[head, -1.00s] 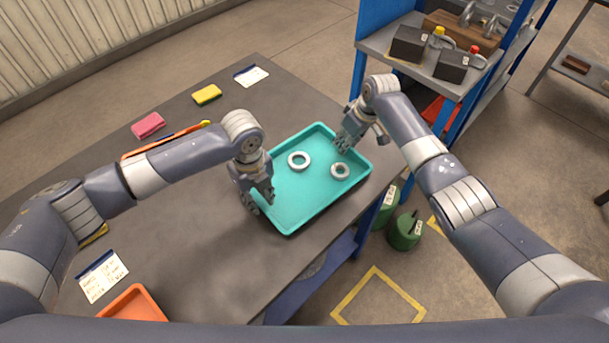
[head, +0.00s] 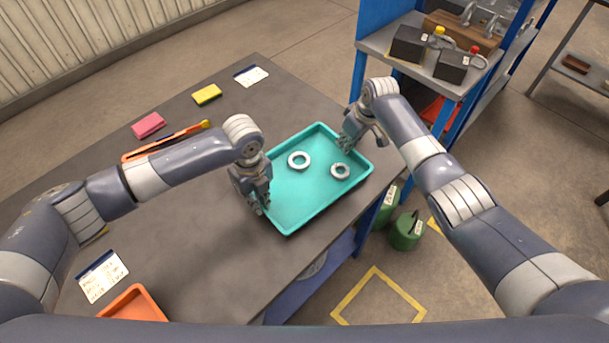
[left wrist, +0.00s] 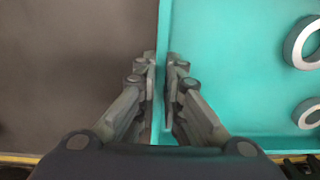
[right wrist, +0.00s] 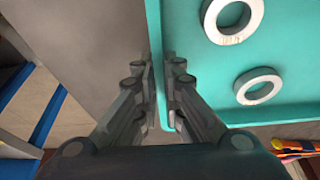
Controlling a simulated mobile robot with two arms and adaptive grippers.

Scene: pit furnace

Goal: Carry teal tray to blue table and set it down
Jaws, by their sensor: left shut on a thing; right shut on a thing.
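The teal tray (head: 305,200) is on the dark grey table and holds two pale rings, a left ring (head: 299,160) and a right ring (head: 340,171). My left gripper (head: 262,205) is shut on the tray's left rim; in the left wrist view the rim stands between the fingers (left wrist: 161,65). My right gripper (head: 347,143) is shut on the far right rim, which also runs between the fingers in the right wrist view (right wrist: 161,70). I cannot tell if the tray's underside touches the table. No blue table can be made out for certain.
A blue-framed shelf (head: 378,45) with dark blocks stands at the back right. Green canisters (head: 405,231) stand on the floor beside the grey table (head: 200,240). An orange tray (head: 135,303), a pink sponge (head: 148,125) and a yellow sponge (head: 207,95) lie on the table.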

